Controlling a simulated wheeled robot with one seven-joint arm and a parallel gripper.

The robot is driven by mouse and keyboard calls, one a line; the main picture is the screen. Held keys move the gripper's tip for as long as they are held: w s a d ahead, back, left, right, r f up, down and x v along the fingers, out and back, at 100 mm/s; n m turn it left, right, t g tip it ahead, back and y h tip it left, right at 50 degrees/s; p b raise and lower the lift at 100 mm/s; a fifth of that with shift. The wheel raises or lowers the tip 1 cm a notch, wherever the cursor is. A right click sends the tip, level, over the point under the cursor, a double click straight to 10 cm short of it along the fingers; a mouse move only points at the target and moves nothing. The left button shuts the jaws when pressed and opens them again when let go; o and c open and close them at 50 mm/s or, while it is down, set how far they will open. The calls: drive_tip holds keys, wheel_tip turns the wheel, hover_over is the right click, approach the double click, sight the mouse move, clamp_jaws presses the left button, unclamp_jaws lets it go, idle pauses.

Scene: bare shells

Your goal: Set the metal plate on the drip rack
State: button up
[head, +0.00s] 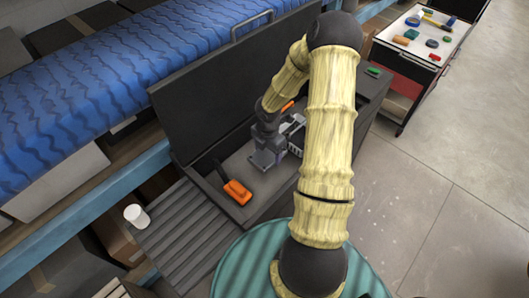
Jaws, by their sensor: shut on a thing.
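My gripper (266,161) is low inside an open dark grey chest, near the middle of the picture. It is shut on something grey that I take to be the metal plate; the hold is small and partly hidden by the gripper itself. A pale, slotted piece (297,146) stands just right of the gripper, partly behind my arm. It may be the drip rack, but I cannot tell for sure. A grey ribbed surface (187,240) lies left of the chest.
An orange object (237,191) lies at the chest's front left, and another orange piece (287,106) lies behind my gripper. The raised chest lid (205,90) stands behind. A white cup (136,215) is at left. A drawer unit (415,45) with small items stands at upper right. Floor at right is clear.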

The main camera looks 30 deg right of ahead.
sight(250, 157)
drive_tip(key=shift+w+a+r+m+p, duration=0.2)
drive_tip(key=shift+a+m+p, duration=0.15)
drive_tip(key=shift+a+m, duration=0.25)
drive_tip(key=a+m+p, duration=0.1)
drive_tip(key=m, duration=0.2)
drive_tip(key=a+m+p, duration=0.1)
drive_tip(key=a+m, duration=0.1)
drive_tip(key=w+a+r+m+p, duration=0.1)
drive_tip(key=a+m, duration=0.1)
drive_tip(key=m, duration=0.1)
drive_tip(key=shift+r+m, duration=0.1)
drive_tip(key=shift+m, duration=0.2)
drive_tip(key=a+r+m+p, duration=0.1)
drive_tip(key=a+m+p, duration=0.3)
drive_tip(key=a+m, duration=0.3)
drive_tip(key=m, duration=0.5)
drive_tip(key=shift+w+r, duration=0.25)
drive_tip(key=shift+w, duration=0.15)
drive_tip(key=shift+d, duration=0.1)
